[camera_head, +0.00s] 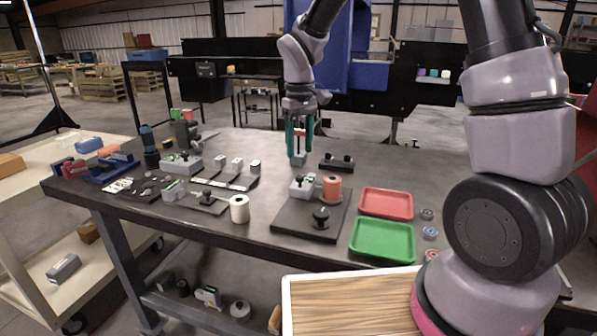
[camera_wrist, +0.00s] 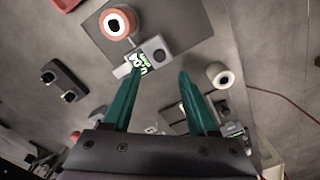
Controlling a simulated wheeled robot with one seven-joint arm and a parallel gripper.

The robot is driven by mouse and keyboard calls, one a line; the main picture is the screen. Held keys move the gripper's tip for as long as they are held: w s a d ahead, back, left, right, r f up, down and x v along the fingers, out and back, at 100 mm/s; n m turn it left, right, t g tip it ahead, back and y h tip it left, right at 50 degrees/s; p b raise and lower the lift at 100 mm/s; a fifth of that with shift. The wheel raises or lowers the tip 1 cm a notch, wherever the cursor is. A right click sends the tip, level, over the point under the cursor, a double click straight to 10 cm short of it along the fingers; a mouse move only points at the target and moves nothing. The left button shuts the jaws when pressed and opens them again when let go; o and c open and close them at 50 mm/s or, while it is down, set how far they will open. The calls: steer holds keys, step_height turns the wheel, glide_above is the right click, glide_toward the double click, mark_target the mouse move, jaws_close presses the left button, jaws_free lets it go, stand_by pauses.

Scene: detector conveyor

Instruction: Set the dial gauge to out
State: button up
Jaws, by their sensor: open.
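No part carries a clearly readable name, so I cannot be sure which is the dial gauge. A small grey block with a round dark dial (camera_head: 302,186) stands on a dark plate (camera_head: 290,222), beside an orange spool (camera_head: 331,189). The block also shows in the wrist view (camera_wrist: 157,54), with a green-and-black marked face at its side; its setting is too small to read. My gripper (camera_head: 299,150) has teal fingers, open and pointing down, behind the block in the head view. In the wrist view my fingertips (camera_wrist: 160,73) are spread near the block, with no visible grip on it.
A red tray (camera_head: 386,203) and a green tray (camera_head: 382,240) lie right of the plate. A white spool (camera_head: 239,208) stands left of it. A black two-knob fixture (camera_head: 337,162) sits behind. Several small fixtures fill the table's left; the back right is clear.

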mark_target(300, 176)
step_height(300, 176, down, 8)
steer(key=shift+r, duration=0.1)
jaws_close()
stand_by(1.6)
